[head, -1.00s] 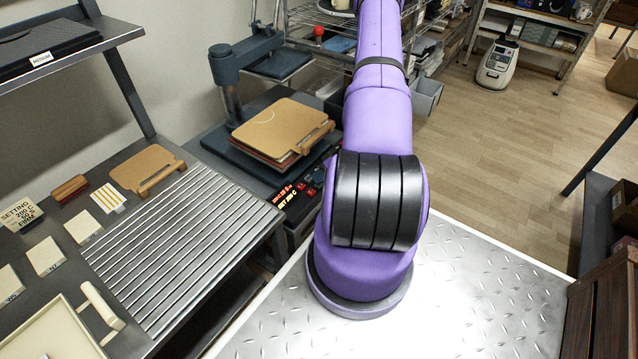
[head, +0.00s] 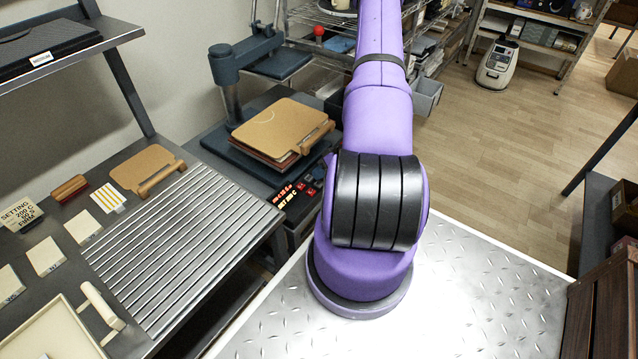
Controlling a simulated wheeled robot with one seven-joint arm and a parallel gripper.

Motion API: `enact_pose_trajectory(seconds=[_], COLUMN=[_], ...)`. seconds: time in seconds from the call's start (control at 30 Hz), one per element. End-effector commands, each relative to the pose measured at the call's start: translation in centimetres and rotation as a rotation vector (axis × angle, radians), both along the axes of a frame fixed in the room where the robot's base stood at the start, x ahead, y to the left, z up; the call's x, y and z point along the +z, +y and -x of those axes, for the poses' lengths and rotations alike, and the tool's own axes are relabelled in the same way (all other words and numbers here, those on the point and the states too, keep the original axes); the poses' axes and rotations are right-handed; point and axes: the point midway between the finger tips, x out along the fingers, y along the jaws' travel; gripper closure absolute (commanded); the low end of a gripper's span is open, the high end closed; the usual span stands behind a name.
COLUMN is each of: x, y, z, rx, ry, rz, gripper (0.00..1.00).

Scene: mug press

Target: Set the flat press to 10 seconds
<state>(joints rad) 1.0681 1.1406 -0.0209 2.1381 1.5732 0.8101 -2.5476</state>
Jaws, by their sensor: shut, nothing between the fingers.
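The flat press is dark blue-grey, with a post and swing arm (head: 240,58) turned off to the back and a lower bed (head: 232,153). A stack of tan and brown boards (head: 282,128) lies on the bed. The press's control panel (head: 298,194) faces front, with glowing orange display lines and red buttons. The display lines are too small to read surely, and my arm hides the panel's right side. My purple arm reaches away past the press, and my gripper is not in view.
A ribbed metal table (head: 175,245) stands at left with a tan board (head: 148,170), small cream blocks, a striped card (head: 108,197) and a sign (head: 20,214) reading SETTING 200 C. The wooden floor at right is open.

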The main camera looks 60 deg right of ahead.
Motion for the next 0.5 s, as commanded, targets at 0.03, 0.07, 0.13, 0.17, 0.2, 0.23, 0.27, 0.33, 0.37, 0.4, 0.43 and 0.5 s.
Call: enact_pose_trajectory(seconds=[0.03,0.07,0.13,0.17,0.2,0.23,0.27,0.33,0.37,0.4,0.43,0.5], x=[0.0,0.1,0.4,0.6,0.9,1.2,1.5,2.1,2.3,2.7,2.9,3.5], y=[0.0,0.0,0.0,0.0,0.0,0.0,0.0,0.0,0.0,0.0,0.0,0.0], z=[0.0,0.0,0.0,0.0,0.0,0.0,0.0,0.0,0.0,0.0,-0.1,0.0], rx=[0.000,0.000,0.000,0.000,0.000,0.000,0.000,0.000,0.000,0.000,0.000,0.001], ry=[0.000,0.000,0.000,0.000,0.000,-0.001,-0.001,-0.001,-0.001,-0.001,-0.001,0.000], rz=[0.000,0.000,0.000,0.000,0.001,0.001,0.001,0.001,0.001,0.001,0.001,0.001], gripper=[1.00,1.00,1.00,1.00,1.00,1.00,1.00,1.00,1.00,1.00,1.00,1.00])
